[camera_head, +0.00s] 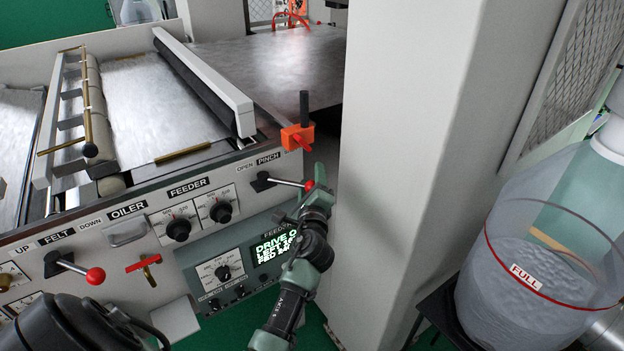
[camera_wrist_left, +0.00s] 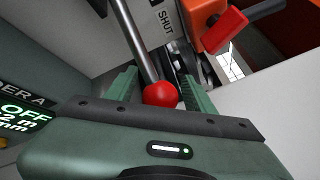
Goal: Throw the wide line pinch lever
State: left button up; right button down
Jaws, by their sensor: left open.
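The pinch lever (camera_head: 288,182) is a metal rod with a red ball knob on the machine's front panel, under the PINCH label. It points right, away from the OPEN label. My left gripper (camera_head: 319,180) is at its knob end. In the left wrist view the red knob (camera_wrist_left: 160,94) lies between the two green fingers (camera_wrist_left: 160,80), which are open around it. I cannot tell whether either finger touches it. A SHUT label (camera_wrist_left: 166,20) shows beside the rod there. My right gripper is not in view.
An orange clamp (camera_head: 298,137) sits just above the pinch lever. The felt lever (camera_head: 75,267), also red-knobbed, and a red T-handle (camera_head: 143,264) are further left. A lit display (camera_head: 273,248) is below. A pale column (camera_head: 400,180) stands close to the right.

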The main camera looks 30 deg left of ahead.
pick_arm(q)
grip_shut()
jog(key=shift+f, duration=0.1)
dwell(1.3)
